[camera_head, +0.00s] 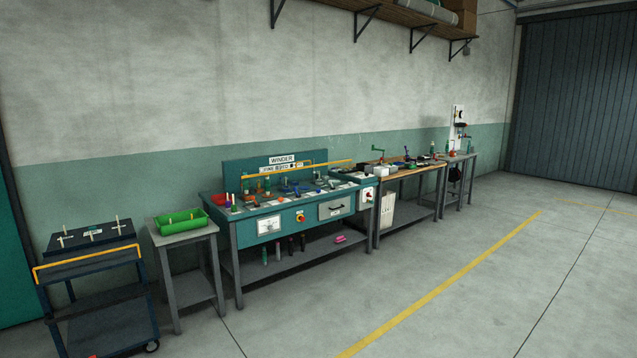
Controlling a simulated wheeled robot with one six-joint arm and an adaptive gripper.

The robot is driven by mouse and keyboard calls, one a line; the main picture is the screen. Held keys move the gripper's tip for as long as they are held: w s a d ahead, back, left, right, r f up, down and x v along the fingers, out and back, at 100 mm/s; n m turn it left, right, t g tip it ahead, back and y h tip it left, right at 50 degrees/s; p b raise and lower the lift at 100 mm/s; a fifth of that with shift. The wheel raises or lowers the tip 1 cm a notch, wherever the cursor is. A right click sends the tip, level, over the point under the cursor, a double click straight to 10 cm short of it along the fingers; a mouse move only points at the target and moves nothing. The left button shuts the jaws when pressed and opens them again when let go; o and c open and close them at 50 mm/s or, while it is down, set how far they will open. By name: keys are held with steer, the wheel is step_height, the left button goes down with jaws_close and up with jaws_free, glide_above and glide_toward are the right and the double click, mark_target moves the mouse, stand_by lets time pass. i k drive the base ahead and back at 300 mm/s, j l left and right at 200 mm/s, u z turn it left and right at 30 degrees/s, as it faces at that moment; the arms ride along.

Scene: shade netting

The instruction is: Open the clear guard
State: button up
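A teal workbench (258,222) labelled WINDER (282,160) stands against the wall left of centre, some distance away. Several small tools and parts lie on its top. A thin yellow bar (300,165) runs above the back of the bench top. I cannot make out a clear guard on it; any transparent panel is too faint or small to tell. The bench front has a dial (268,225), a red and yellow button (300,216) and a drawer with a dark handle (336,207). My gripper is not in view.
A dark cart with a yellow handle (88,258) and a grey stand with a green bin (181,221) are at left. A wooden-topped bench (400,168) and a smaller table (458,158) stand to the right. The concrete floor (480,290) in front is clear, with a yellow line.

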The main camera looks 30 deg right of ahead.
mark_target(246, 177)
steer(key=z, duration=1.1)
steer(key=i+z, duration=0.1)
steer(key=i, duration=5.2)
steer(key=i+u, duration=0.15)
steer(key=i, duration=0.45)
steer(key=i+l+u, duration=0.15)
steer(key=i, duration=0.4)
steer(key=i+l+u, duration=0.15)
steer(key=i, duration=0.45)
steer(key=l, duration=0.15)
